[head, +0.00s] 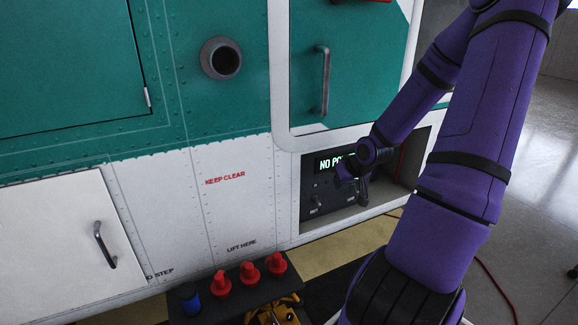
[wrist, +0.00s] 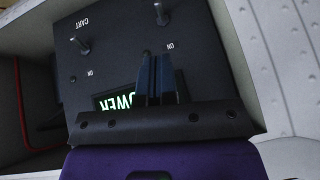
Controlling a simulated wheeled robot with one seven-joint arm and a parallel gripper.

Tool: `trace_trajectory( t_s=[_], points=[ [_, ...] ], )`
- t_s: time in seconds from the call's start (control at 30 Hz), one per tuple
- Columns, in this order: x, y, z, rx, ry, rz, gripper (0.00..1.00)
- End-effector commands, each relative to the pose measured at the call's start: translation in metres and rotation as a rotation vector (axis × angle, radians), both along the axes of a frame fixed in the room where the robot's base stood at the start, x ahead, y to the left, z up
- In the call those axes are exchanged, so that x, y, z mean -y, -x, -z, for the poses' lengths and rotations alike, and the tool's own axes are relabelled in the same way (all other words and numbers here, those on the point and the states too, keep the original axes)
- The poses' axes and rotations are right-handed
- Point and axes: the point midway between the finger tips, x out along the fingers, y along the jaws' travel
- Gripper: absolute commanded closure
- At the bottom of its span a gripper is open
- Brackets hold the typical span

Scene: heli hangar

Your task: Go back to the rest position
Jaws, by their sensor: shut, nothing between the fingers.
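My purple arm comes down from the upper right in the head view. My gripper (head: 354,180) is in front of the dark switch panel (head: 317,189) in the recess of the helicopter's side. Its fingers are together and hold nothing. In the wrist view the shut fingers (wrist: 155,72) point at the panel, near two toggle switches (wrist: 80,45) and (wrist: 161,14). A lit green display (wrist: 116,101) on the panel is partly hidden by my gripper. I cannot tell whether the fingers touch the panel.
The helicopter's green and white side fills the left, with a grey door handle (head: 321,81) and an exhaust pipe (head: 221,58). A dark cart (head: 258,291) with several red caps (head: 249,273) and a blue one (head: 189,300) stands below. Open floor (head: 530,170) lies at right.

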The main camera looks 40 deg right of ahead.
Motion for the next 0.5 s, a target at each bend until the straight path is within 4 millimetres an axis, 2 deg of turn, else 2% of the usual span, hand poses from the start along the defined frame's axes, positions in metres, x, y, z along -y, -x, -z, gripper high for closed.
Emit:
trace_trajectory(
  t_s=[0.27,0.37,0.5],
  points=[
    [-0.002,-0.001,-0.001,-0.008,0.006,-0.004,1.00],
    [-0.009,-0.002,-0.007,-0.041,0.031,-0.019,1.00],
    [-0.026,-0.005,-0.025,-0.123,0.097,-0.048,1.00]
  ],
)
